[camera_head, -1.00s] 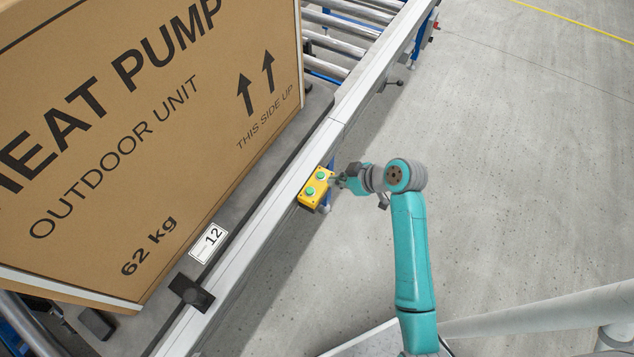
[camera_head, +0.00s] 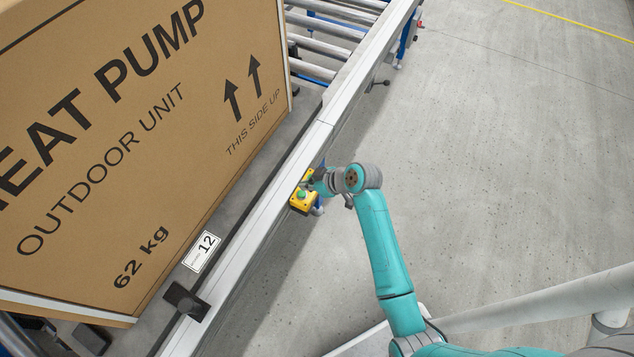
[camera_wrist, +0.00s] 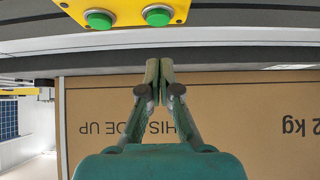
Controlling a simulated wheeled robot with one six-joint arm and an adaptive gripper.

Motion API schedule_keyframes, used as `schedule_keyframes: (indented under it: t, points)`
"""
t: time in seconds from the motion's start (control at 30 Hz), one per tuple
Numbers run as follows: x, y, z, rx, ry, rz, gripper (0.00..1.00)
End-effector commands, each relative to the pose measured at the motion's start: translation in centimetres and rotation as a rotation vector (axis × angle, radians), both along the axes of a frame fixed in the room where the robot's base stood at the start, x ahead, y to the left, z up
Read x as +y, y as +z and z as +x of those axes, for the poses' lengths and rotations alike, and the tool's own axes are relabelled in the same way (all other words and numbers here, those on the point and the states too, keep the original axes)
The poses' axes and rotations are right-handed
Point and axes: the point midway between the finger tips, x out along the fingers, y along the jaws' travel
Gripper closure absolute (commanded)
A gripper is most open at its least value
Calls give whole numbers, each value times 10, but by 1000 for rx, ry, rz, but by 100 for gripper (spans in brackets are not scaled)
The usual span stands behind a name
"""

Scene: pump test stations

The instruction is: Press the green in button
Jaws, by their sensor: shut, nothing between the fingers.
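A yellow button box (camera_head: 303,206) is fixed to the outer side of the conveyor. One green button (camera_head: 301,194) shows on its near end in the head view. In the wrist view the box (camera_wrist: 126,9) is at the top edge, with a left green button (camera_wrist: 99,19) and a right green button (camera_wrist: 157,15). I cannot read which one is marked in. My gripper (camera_head: 313,180) is over the far end of the box and hides the far button. In the wrist view its closed fingertips (camera_wrist: 159,64) lie below the right button in the picture; I cannot tell whether they touch anything.
A large heat pump carton (camera_head: 120,140) stands on the conveyor beside the box. The conveyor's pale side rail (camera_head: 262,225) runs close to my gripper. A black bracket (camera_head: 186,299) sits at the near rail. The grey floor (camera_head: 500,160) to the right is clear.

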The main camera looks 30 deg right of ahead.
Motion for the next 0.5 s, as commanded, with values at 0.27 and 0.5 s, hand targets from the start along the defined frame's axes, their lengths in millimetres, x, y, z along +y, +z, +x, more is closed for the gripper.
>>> schedule_keyframes:
  t: [0.27, 0.5]
  points:
    - [3, -36, 4, 2, 0, 1, 100]
    - [3, -45, 4, 0, 0, 0, 100]
